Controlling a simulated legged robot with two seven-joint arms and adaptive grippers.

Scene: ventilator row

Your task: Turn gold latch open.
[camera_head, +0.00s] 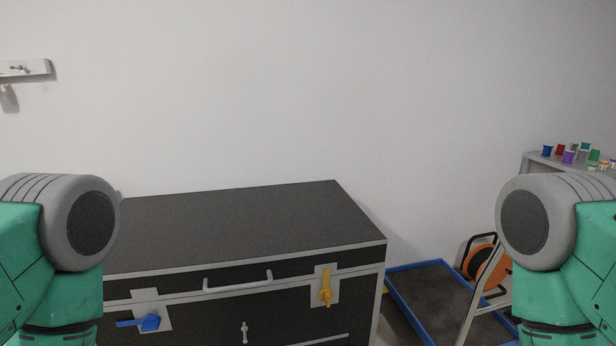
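The gold latch (326,289) is on the front face of a black case (255,227) with light metal edges, near its right end. Its handle points upward, over a light plate that spans the lid seam. A blue latch (149,323) with its handle pointing left is on another plate near the left end of the front. The lid is down. My arms show at the left and right picture edges, both apart from the case. Neither gripper is in view.
A silver handle (238,282) sits on the case front between the latches. A blue-edged tray (432,268), an orange reel (484,262) and a shelf with several coloured cups (569,157) stand to the right. A rack (26,69) hangs on the white wall.

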